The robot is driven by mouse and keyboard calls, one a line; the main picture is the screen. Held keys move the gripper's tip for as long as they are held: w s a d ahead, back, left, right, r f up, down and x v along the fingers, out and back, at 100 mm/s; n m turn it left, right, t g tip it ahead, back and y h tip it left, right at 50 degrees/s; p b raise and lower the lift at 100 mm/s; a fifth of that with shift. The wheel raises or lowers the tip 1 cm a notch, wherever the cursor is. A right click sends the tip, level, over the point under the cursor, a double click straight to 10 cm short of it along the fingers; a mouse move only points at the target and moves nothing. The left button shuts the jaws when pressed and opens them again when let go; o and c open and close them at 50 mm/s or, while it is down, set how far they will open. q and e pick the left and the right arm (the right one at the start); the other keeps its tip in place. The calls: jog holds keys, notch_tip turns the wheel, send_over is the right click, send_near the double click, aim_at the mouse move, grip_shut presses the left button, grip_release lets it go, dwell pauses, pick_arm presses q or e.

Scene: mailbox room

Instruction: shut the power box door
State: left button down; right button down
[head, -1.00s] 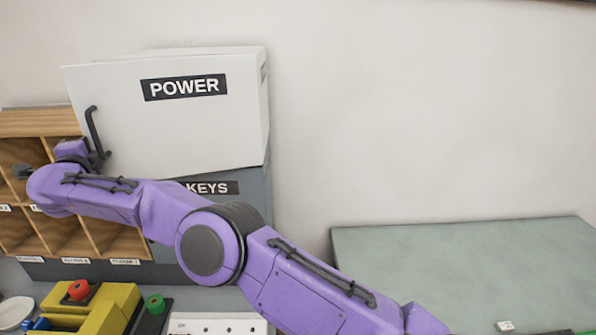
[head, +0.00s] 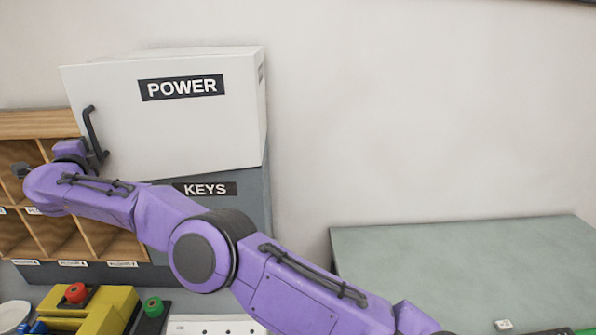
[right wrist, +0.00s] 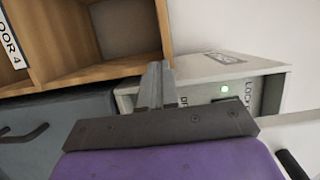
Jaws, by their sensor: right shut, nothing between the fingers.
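The white power box door (head: 190,125), labelled POWER, shows in the head view at upper left, with a dark upright handle (head: 93,130) near its left edge. The door looks ajar. In the right wrist view, the white power box (right wrist: 205,68) shows part of its inside, with a green light and a partly hidden label. My right arm crosses in front below the door. My right gripper (head: 20,170) is past the door's left edge, near the handle's lower end. Its fingers (right wrist: 155,85) are shut and empty, in front of the box's left side. My left gripper is not in view.
A grey KEYS cabinet (head: 250,195) sits below the power box. Wooden pigeonholes (head: 120,245) stand to the left, close to my right gripper. A yellow device (head: 115,303) with a red button is below. A grey-green surface (head: 460,260) at right is mostly clear.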

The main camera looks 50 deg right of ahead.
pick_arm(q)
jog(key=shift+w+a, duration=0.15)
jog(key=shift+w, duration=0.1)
pick_arm(e)
jog(key=shift+w+d+m+g+h, duration=0.35)
jog(key=shift+w+d+h, duration=0.25)
jog(key=shift+w+d, duration=0.25)
dwell(5.1)
jog(key=shift+f, duration=0.1)
